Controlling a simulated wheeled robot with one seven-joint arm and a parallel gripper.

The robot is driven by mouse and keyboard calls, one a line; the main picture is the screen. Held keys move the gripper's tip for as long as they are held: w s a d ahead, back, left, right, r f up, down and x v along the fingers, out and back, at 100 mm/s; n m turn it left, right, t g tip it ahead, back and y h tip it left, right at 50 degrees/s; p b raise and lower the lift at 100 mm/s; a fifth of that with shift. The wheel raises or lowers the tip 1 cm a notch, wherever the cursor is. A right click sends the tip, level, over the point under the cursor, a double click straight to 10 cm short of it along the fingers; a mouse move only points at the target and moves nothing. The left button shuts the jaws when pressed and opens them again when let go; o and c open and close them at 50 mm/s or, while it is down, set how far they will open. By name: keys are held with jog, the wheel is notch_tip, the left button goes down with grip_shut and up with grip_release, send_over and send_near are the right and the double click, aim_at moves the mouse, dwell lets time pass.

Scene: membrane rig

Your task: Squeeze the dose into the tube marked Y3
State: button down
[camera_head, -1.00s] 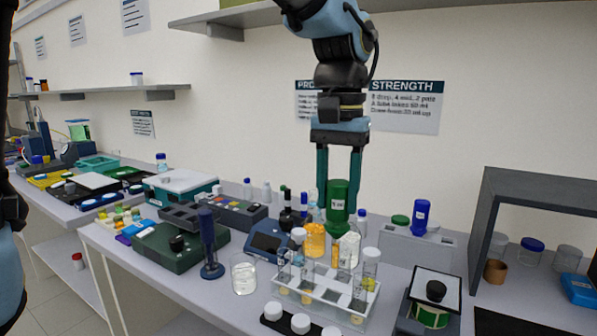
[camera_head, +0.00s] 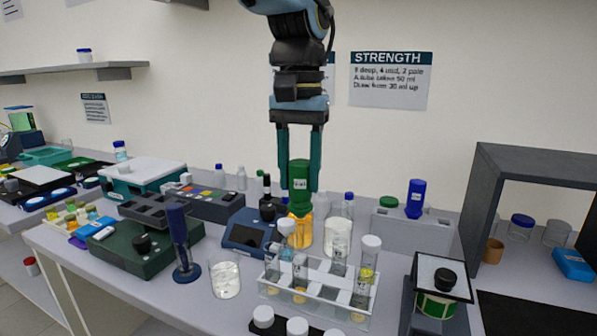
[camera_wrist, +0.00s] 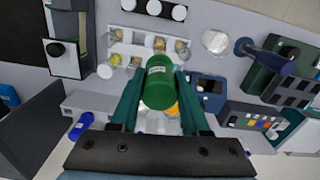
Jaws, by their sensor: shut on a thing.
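My gripper (camera_head: 299,172) is shut on a green bottle (camera_head: 300,190) with a small white label, its narrower end pointing down. The wrist view also shows the green bottle (camera_wrist: 158,82) between the teal fingers. It hangs above the bench, in front of an orange-filled vessel. A white rack (camera_head: 318,291) stands below and in front, holding several clear tubes, some with yellowish contents. One tube (camera_head: 367,268) at its right has a white cap. I cannot read any tube mark, so I cannot tell which is Y3.
A beaker (camera_head: 226,280) and a dark blue stand (camera_head: 181,245) are left of the rack. White-capped jars (camera_head: 297,327) sit in front. A blue bottle (camera_head: 415,199) stands on a grey block. A dark open-fronted frame (camera_head: 484,195) is at the right.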

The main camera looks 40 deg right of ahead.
aim_at(299, 206)
jog(key=shift+f+b, duration=1.8)
jog(key=shift+f, duration=1.75)
jog(key=c, duration=1)
grip_release()
grip_shut()
jog(key=shift+f, duration=0.35)
jog(key=shift+f+b, duration=0.6)
jog(key=shift+f, duration=0.15)
jog(key=shift+r+p, duration=0.45)
jog(key=shift+r, duration=0.05)
